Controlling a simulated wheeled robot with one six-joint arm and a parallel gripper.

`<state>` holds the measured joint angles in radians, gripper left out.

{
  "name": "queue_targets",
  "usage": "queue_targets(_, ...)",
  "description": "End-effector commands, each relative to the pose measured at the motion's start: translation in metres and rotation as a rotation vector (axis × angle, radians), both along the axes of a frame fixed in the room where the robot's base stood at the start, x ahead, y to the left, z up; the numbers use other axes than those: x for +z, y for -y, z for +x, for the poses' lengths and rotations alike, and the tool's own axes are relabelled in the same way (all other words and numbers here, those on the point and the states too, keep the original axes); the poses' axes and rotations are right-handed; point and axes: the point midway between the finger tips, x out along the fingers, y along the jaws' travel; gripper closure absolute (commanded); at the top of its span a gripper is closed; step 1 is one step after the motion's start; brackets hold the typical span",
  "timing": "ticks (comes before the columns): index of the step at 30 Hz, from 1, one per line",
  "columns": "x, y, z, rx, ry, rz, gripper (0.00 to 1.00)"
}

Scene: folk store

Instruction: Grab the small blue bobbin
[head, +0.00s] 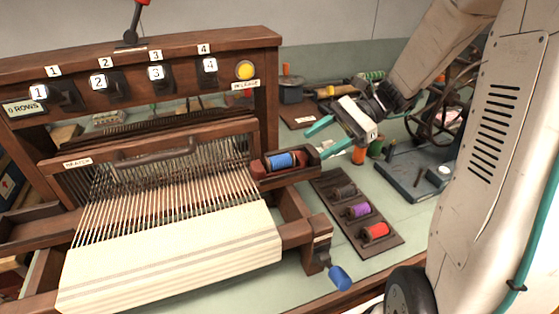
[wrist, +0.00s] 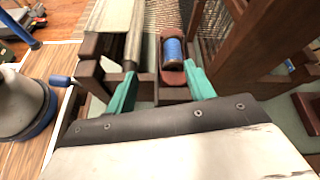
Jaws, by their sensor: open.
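The small blue bobbin (head: 280,161) lies in a red-brown shuttle (head: 303,159) at the right side of the wooden loom. In the wrist view the blue bobbin (wrist: 172,52) shows just beyond the fingertips, with the shuttle's end (wrist: 173,78) nearer to me. My gripper (head: 314,142) has teal fingers spread apart with nothing between them. It is to the right of the bobbin and apart from it in the head view. In the wrist view my gripper (wrist: 160,76) has its fingers on either side of the shuttle's line, the bobbin nearer the right finger.
A dark rack (head: 347,197) with purple and red bobbins lies right of the loom. The loom's frame (head: 262,110) rises close by the shuttle. A blue-handled crank (head: 339,277) sticks out at the front. Warp threads and cloth (head: 170,260) fill the left.

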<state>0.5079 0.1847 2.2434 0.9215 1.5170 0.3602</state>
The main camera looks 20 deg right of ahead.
Motion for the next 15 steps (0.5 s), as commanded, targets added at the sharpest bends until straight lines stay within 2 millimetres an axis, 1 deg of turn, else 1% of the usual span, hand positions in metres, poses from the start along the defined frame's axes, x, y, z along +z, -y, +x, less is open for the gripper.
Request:
queue_targets(1, -0.004, 0.007, 0.006, -0.033, -0.017, 0.028, 0.47)
queue_targets(3, -0.006, 0.011, 0.012, -0.062, -0.031, 0.053, 0.47)
queue_targets(5, -0.008, 0.012, 0.014, -0.075, -0.038, 0.065, 0.47)
queue_targets(8, -0.012, 0.004, 0.016, -0.08, -0.041, 0.073, 0.47)
queue_targets(15, -0.022, -0.022, 0.019, -0.077, -0.04, 0.069, 0.47)
